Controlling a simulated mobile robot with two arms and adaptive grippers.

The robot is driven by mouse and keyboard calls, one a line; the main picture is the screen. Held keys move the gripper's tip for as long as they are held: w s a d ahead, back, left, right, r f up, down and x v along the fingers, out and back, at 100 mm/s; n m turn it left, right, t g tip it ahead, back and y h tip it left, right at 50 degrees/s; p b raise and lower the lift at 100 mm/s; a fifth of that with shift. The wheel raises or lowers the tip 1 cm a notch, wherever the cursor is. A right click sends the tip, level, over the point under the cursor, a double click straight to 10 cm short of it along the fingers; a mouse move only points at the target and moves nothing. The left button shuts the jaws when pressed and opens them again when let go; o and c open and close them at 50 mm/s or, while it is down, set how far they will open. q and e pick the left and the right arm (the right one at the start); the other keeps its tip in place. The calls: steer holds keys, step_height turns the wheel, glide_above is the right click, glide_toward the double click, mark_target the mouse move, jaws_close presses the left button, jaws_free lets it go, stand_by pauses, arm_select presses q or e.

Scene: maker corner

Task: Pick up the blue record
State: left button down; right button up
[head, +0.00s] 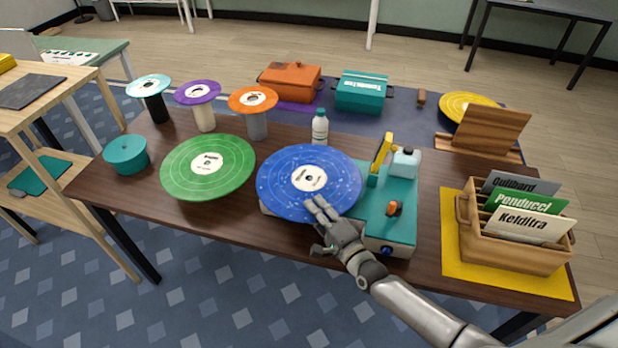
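The blue record (295,170) with a white label lies flat over the left part of a teal turntable (398,228) in the middle of the wooden table. My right gripper (319,226) is at the record's front rim, coming in from the lower right. Its two upper fingers reach over the rim onto the blue surface, and its thumb shows lower, in front of the turntable, with a gap between them. Whether the fingers touch the record is not clear. My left gripper is not in view.
A green record (232,160) lies just left of the blue one. Records on stands and a teal pot (126,155) are further left. A white bottle (320,128) stands behind. A wooden crate (508,250) of sleeves on a yellow mat (455,272) is at the right.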

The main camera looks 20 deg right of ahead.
jaws_close()
steer(key=shift+r, duration=0.1)
